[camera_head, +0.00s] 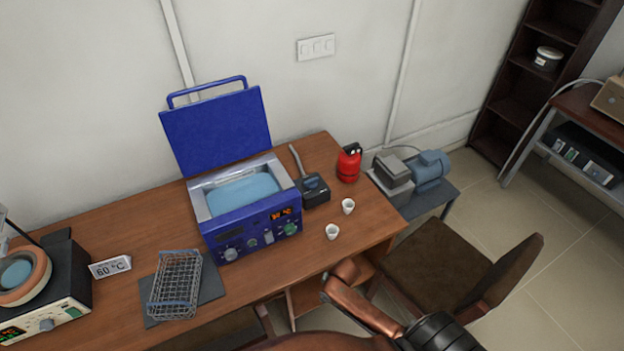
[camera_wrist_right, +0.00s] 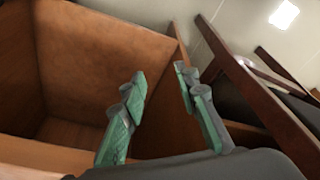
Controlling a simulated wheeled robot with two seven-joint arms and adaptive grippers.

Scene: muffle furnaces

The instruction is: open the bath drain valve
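The blue bath (camera_head: 250,215) stands on the wooden desk with its lid (camera_head: 216,130) raised and light blue liquid (camera_head: 243,193) inside. Its front panel has a lit orange display and several knobs. A black box with a dial (camera_head: 315,190) and a grey handle or pipe stands against its right side; I cannot tell whether this is the drain valve. My right gripper (camera_wrist_right: 163,100) is open and empty in the right wrist view, with green finger pads apart, near a wooden compartment below desk level. My left gripper is not in view.
Two white cups (camera_head: 332,231) and a red canister (camera_head: 349,163) stand right of the bath. A wire basket (camera_head: 175,285) lies on a dark mat at left, near a "60 °C" sign (camera_head: 110,266). A brown chair (camera_head: 440,265) and a motor pump (camera_head: 430,170) are at right.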

